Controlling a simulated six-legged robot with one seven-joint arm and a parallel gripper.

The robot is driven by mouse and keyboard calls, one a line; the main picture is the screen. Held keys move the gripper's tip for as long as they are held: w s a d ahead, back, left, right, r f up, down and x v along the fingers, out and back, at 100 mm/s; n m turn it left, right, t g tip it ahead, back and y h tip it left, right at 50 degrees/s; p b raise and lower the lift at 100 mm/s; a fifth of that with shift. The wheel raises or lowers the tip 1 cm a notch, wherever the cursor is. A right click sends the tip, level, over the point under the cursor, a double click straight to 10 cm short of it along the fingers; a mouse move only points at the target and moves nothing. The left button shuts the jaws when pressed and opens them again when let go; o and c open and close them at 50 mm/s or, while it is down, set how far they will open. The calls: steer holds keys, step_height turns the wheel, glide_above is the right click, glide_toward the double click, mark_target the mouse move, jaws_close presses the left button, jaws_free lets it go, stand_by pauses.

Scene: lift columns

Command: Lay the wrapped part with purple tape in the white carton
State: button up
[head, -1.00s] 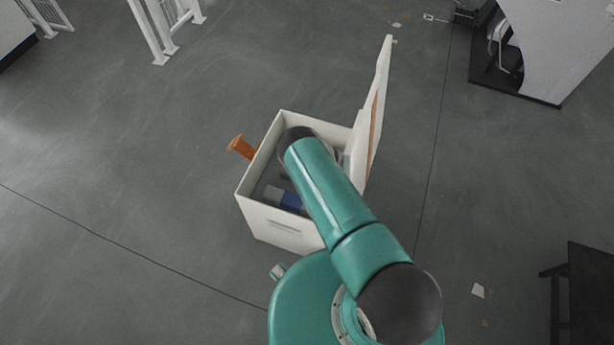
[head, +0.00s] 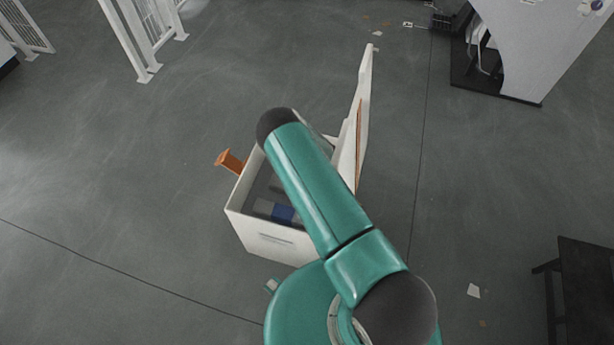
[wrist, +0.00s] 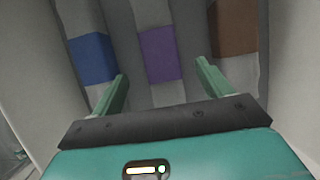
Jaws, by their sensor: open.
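The white carton (head: 277,243) stands on the floor with its lid (head: 350,135) raised on the right side. Inside it, a pale wrapped part with blue tape (head: 282,214) shows in the head view; my arm covers much of the rest. In the wrist view, the wrapped part with purple tape (wrist: 159,54) lies between the one with blue tape (wrist: 91,59) on the left and one with brown tape (wrist: 236,30) on the right. My gripper (wrist: 163,78) is open, its fingers apart on either side of the purple band in the picture. I cannot tell the height gap.
An orange piece (head: 230,160) sticks out at the carton's left side. White railings (head: 135,35) stand at the upper left, a white and black unit (head: 510,50) at the upper right and a dark table (head: 585,275) at the lower right. Floor around the carton is mostly clear.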

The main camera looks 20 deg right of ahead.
steer(key=shift+v, duration=1.1)
steer(key=shift+w+r, duration=0.1)
steer(key=shift+r, duration=0.25)
steer(key=w+d+r+m+t+h, duration=0.1)
steer(key=w+r+m+t, duration=0.1)
steer(key=w+r+m, duration=0.3)
steer(key=w+r+m+t, duration=0.1)
steer(key=w+r, duration=0.2)
steer(key=r, duration=0.4)
steer(key=d+r+m+t+h, duration=0.2)
steer(key=r+m, duration=0.7)
steer(key=r, duration=0.5)
steer(key=d+r+m+t+h, duration=0.1)
steer(key=d+r+m+h, duration=0.1)
steer(key=r+m, duration=0.95)
steer(key=s+a+r+m+g+h, duration=0.1)
steer(key=s+r+m, duration=0.9)
steer(key=s+r, duration=0.7)
steer(key=s+a+r+m, duration=0.1)
steer(key=s+a+m, duration=0.1)
steer(key=s, duration=0.4)
steer(key=s+a+r+m+g+y, duration=0.1)
steer(key=s+a+r+m, duration=0.1)
steer(key=s+m, duration=0.3)
steer(key=s+a+r+m+y, duration=0.1)
steer(key=s+a+r+m, duration=0.1)
steer(key=s, duration=0.7)
steer(key=shift+a+m+g, duration=0.4)
steer(key=shift+a+m, duration=0.45)
steer(key=shift+r, duration=0.1)
